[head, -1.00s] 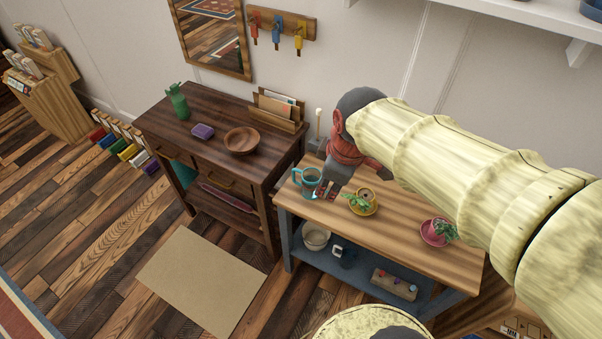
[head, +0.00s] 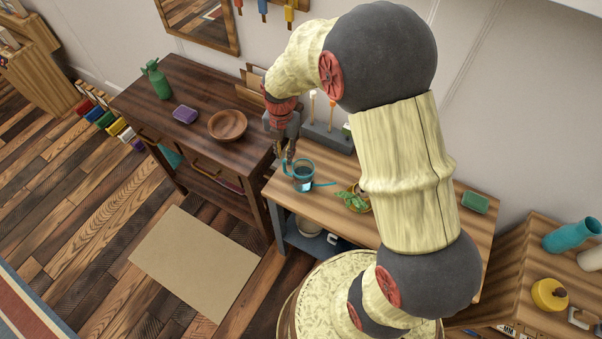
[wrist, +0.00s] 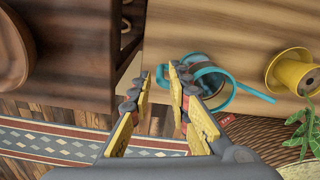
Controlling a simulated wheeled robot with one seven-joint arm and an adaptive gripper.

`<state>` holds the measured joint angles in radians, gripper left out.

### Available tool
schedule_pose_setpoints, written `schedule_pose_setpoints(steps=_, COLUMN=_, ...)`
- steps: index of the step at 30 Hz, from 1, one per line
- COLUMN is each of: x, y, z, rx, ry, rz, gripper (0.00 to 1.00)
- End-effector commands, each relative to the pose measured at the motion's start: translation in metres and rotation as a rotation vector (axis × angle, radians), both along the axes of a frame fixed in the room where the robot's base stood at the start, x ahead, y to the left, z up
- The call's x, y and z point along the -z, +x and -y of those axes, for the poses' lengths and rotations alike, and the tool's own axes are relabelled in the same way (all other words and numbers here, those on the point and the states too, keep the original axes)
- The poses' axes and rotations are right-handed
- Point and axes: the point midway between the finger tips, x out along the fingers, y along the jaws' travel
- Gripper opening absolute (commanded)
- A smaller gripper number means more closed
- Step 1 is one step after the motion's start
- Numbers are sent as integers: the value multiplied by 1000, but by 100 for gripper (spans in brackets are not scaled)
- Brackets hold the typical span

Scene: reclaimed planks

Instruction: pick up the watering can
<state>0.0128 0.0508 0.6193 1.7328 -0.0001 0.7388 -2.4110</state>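The watering can (head: 303,177), a see-through grey body with teal rim, handle and spout, stands upright on the light wooden bench top. It also shows in the wrist view (wrist: 228,84), its spout pointing right. My gripper (head: 287,158) points down at the can's left, handle side. In the wrist view my gripper (wrist: 161,75) is open, with a gap between its fingertips. A piece of the teal handle shows in that gap, and the right finger covers part of the can. I cannot tell whether a finger touches it.
A potted plant in a yellow pot (wrist: 292,72) stands right of the can. The dark wooden desk (head: 190,108) with a round bowl (head: 227,125) is on the left. A grey holder (head: 325,136) stands behind the can. A green block (head: 474,202) lies at the bench's right.

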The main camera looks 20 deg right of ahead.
Motion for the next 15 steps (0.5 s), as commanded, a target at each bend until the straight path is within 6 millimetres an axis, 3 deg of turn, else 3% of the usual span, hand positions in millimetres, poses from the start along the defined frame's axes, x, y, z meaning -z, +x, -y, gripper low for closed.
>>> schedule_pose_setpoints(steps=8, x=26, y=-2, z=-2, rx=1, ry=0, rz=-1, gripper=19)
schedule_pose_setpoints(steps=15, x=61, y=-6, z=-6, rx=2, ry=-1, rz=-2, gripper=19)
